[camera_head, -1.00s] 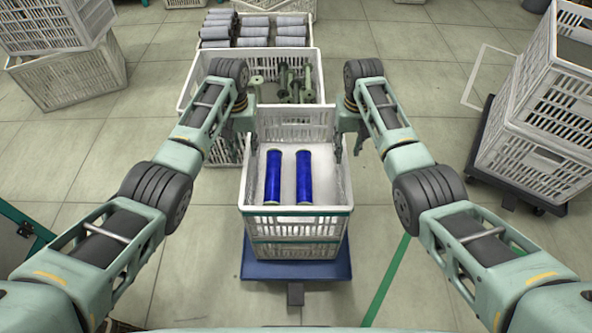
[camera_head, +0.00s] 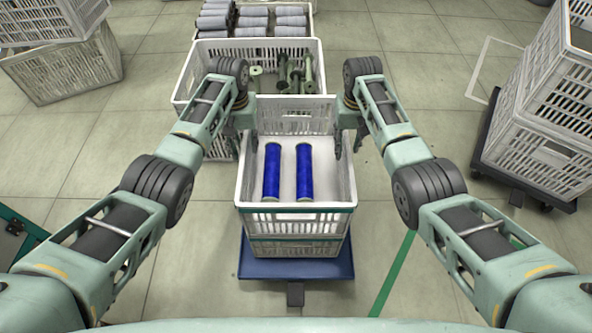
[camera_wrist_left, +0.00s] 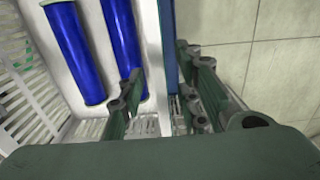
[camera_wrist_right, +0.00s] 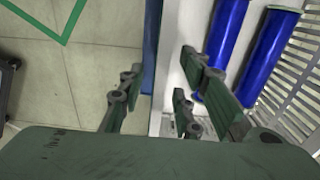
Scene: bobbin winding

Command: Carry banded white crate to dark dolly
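The banded white crate (camera_head: 296,221) stands upright on a blue dolly (camera_head: 296,268), centre front, with a dark green band across its front. Two blue bobbins (camera_head: 272,171) (camera_head: 304,172) lie side by side inside. My left gripper (camera_head: 247,137) is at its left wall and my right gripper (camera_head: 349,138) is at its right wall. In the left wrist view my left fingers (camera_wrist_left: 162,105) are apart, one on each side of the wall. In the right wrist view my right fingers (camera_wrist_right: 165,95) straddle the other wall, also apart. The dark dolly (camera_head: 525,180) is at the right, under white crates.
White crates (camera_head: 548,110) stand on the dark dolly. Behind the banded crate is a white bin (camera_head: 184,84) with green spools, and grey rolls (camera_head: 255,20) beyond. More crates (camera_head: 65,75) stand far left. Floor between the blue and dark dollies is clear, with a green line (camera_head: 392,275).

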